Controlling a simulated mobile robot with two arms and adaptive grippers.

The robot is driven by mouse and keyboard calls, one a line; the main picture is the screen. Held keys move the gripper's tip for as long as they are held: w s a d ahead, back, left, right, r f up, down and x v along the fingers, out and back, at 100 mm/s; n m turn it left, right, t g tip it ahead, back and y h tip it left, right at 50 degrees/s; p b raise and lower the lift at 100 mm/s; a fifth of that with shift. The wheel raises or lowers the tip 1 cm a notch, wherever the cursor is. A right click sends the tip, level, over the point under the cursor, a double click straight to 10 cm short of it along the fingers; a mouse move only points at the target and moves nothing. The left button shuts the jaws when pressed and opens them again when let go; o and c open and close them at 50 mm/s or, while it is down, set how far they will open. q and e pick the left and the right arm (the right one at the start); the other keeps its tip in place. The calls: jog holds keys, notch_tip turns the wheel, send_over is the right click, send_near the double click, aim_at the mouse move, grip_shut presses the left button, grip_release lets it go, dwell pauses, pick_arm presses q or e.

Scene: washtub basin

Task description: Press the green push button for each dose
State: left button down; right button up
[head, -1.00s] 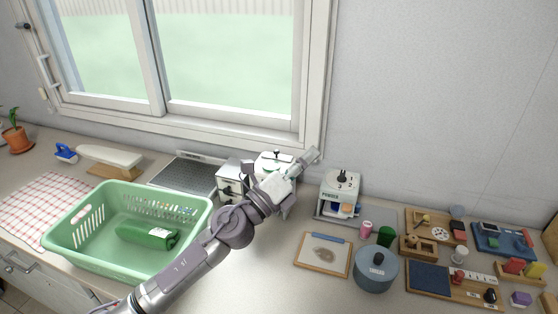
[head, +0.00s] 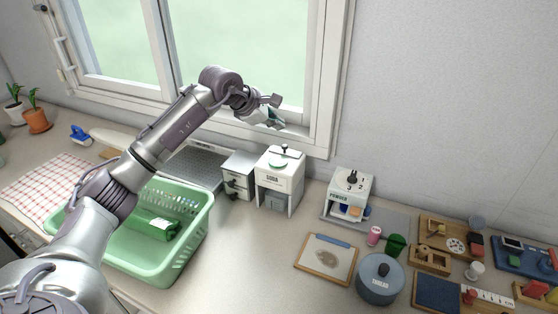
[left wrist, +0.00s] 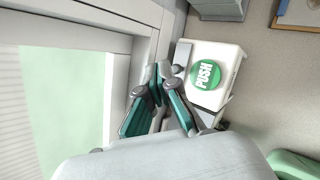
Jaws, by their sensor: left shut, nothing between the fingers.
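The green push button (head: 278,163) sits on the sloped top of the white dispenser marked SODA (head: 280,182). In the left wrist view the round green button (left wrist: 206,76) reads PUSH, and the white dispenser top (left wrist: 229,54) surrounds it. My left gripper (head: 275,118) is shut and empty, raised in front of the window frame, above the dispenser and apart from it. In the left wrist view its fingers (left wrist: 165,78) show just left of the button. My right gripper is in neither view.
The POWDER dispenser (head: 349,190) stands right on a grey tray. A green basket (head: 190,245) holds a green item. A clipboard (head: 326,258) and blue pot (head: 380,278) are front right. The counter before the dispenser is clear.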

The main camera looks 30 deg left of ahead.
pick_arm(q)
jog(key=b, duration=0.5)
send_over(285, 157)
jog(key=s+a, duration=0.1)
jog(key=s, duration=0.2)
notch_tip(285, 157, down, 8)
jog(key=shift+a+r, duration=0.1)
jog(key=shift+r, duration=0.15)
jog(key=shift+f+b, duration=0.3)
jog(key=shift+f, duration=0.3)
jog(key=shift+f, duration=0.15)
jog(key=shift+f+b, duration=0.3)
jog(key=shift+b, duration=0.1)
